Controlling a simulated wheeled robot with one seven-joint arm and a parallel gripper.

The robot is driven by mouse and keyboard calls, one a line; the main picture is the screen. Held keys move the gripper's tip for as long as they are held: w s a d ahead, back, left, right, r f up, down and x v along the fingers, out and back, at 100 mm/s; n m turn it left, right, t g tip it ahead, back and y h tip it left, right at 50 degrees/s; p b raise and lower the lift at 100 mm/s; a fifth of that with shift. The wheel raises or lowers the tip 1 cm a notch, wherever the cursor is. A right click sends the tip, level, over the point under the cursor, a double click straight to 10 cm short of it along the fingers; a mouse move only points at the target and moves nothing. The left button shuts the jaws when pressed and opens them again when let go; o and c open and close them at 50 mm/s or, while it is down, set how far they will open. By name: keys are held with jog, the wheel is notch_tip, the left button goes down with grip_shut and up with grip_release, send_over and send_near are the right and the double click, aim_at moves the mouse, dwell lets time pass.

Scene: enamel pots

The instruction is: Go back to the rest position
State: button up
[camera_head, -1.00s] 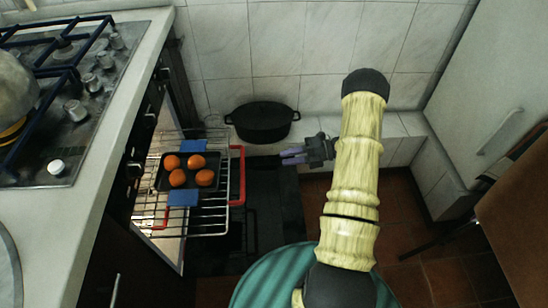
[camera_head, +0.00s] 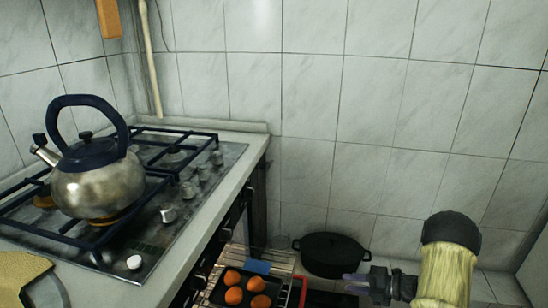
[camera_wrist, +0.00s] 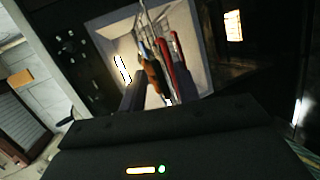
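My gripper (camera_head: 354,284) shows low in the head view, just right of the oven's opening and in front of the wall. Its two fingers point left and look parted, with nothing between them. In the wrist view the dark fingers (camera_wrist: 160,92) frame the lit oven opening with the rack and a dark tray with orange items. The orange round items (camera_head: 247,288) sit in a dark tray on the pulled-out oven rack, left of my gripper and apart from it. The front of the rack is cut off by the frame.
A steel kettle (camera_head: 90,182) stands on the gas hob (camera_head: 150,215) at left. A black oval pot (camera_head: 332,254) is by the tiled wall, close behind my gripper. A blue pad (camera_head: 258,267) lies at the tray's far edge.

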jog(key=w+a+r+m+t+h, duration=0.2)
jog(key=w+r+m+t+h, duration=0.15)
jog(key=r+m+h, duration=0.9)
jog(key=s+a+r+m+g, duration=0.1)
jog(key=s+a+m+g, duration=0.3)
jog(key=s+m, duration=0.65)
jog(key=s+a+r+m+g, duration=0.1)
jog(key=s+a+m+g, duration=0.5)
jog(key=s, duration=0.8)
notch_tip(320, 180, up, 35)
jog(key=d+t+p, duration=0.1)
jog(key=t+p, duration=0.1)
jog(key=p, duration=3.3)
jog(key=shift+w+d+r+m, duration=0.2)
jog(key=shift+w+d+m, duration=0.05)
jog(key=shift+m, duration=0.05)
